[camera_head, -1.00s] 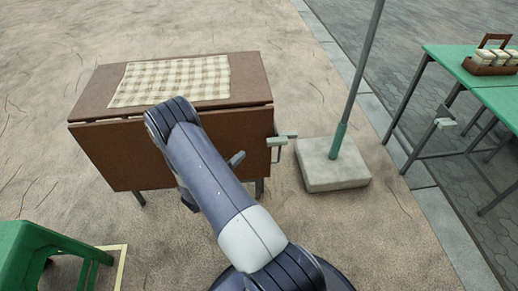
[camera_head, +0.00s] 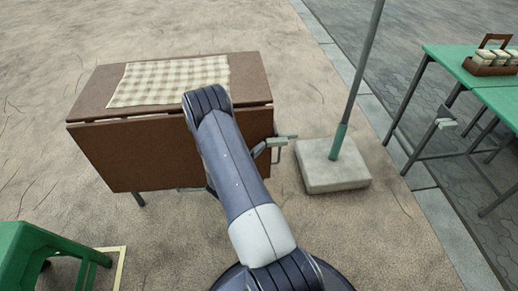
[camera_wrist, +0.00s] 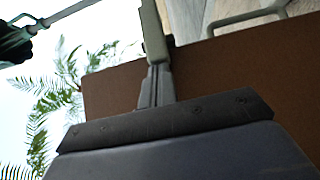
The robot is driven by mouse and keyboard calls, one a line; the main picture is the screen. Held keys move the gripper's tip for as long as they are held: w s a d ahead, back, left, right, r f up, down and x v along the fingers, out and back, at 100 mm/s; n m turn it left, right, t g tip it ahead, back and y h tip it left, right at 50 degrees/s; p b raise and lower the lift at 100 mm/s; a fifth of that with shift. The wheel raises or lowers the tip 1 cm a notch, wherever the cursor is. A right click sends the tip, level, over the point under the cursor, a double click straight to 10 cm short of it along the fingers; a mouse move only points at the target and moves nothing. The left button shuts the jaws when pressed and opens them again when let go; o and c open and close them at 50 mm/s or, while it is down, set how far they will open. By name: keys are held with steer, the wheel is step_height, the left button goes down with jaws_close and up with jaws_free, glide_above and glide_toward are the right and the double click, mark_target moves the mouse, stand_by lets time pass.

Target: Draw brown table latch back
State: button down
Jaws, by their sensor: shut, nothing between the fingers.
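The brown table (camera_head: 100,98) stands in the middle left of the head view, its brown front panel (camera_head: 130,155) hanging down. A pale grey latch handle (camera_head: 277,142) sticks out at the panel's right end. A grey bent bar (camera_wrist: 250,16) crosses above the panel.
A checked cloth (camera_head: 170,80) lies on the tabletop. A concrete base (camera_head: 335,176) with a pole (camera_head: 360,70) stands right of the latch. A green stool (camera_head: 40,245) is at lower left. Green tables (camera_head: 460,62) with a brown caddy (camera_head: 490,65) stand at right.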

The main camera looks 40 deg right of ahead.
steer(key=s+d, duration=0.1)
steer(key=s+d+b, duration=0.1)
steer(key=d, duration=0.1)
steer(key=shift+f, duration=0.1)
steer(key=shift+s+d, duration=0.2)
steer(key=shift+d, duration=0.2)
steer(key=shift+w+a+b, duration=0.4)
steer(key=shift+b, duration=0.2)
glide_toward(271, 146)
steer(key=a, duration=0.2)
steer(key=w+a, duration=0.1)
steer(key=a, duration=0.1)
steer(key=shift+a+r, duration=0.1)
steer(key=shift+r, duration=0.1)
steer(key=shift+w, duration=0.1)
